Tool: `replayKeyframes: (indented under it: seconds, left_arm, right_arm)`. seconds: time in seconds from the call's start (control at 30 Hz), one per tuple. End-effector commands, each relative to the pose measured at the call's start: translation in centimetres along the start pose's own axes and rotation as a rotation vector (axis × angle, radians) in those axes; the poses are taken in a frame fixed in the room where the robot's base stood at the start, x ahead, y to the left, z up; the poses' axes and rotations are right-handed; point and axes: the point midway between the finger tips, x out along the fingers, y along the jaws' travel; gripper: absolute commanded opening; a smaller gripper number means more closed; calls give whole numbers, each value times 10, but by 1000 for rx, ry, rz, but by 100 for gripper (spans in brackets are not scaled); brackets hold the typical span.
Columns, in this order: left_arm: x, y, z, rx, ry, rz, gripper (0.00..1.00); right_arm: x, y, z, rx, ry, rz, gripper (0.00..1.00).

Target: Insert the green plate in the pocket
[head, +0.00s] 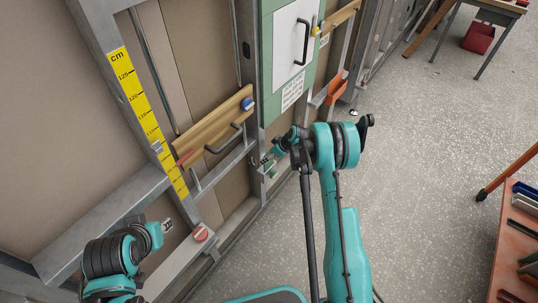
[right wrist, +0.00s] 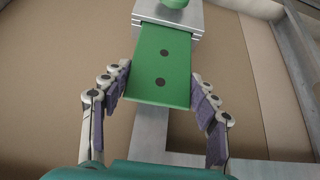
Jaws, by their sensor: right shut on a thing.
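The green plate (right wrist: 160,72), flat with two dark holes, lies between the fingers of my right gripper (right wrist: 161,98) in the right wrist view. The gripper is shut on its side edges. The plate's far end meets a grey metal block (right wrist: 186,17), which seems to be the pocket. I cannot tell how deep the plate sits in it. In the head view my right gripper (head: 264,163) is small and partly hidden by my wrist, close to the wall frame. My left arm shows at the lower left, but its fingers are not visible.
A wooden rail (head: 213,128) with a dark handle is on the wall left of my right gripper. A green panel (head: 293,55) with a handle stands behind it. An orange-topped bench (head: 517,240) is at the right. The floor between is clear.

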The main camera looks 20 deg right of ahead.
Motion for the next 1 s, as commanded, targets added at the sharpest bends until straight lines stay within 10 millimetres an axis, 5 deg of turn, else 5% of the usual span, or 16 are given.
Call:
replayKeyframes:
  seconds: [0.47,0.5,0.57,1.0]
  left_arm:
    - [0,0,0,0,0,0,30]
    - [0,0,0,0,0,0,30]
    - [0,0,0,0,0,0,30]
    - [0,0,0,0,0,0,30]
  right_arm:
    - [7,0,5,0,1,0,25]
    - [7,0,5,0,1,0,70]
    - [7,0,5,0,1,0,84]
    - [-3,0,5,1,0,1,84]
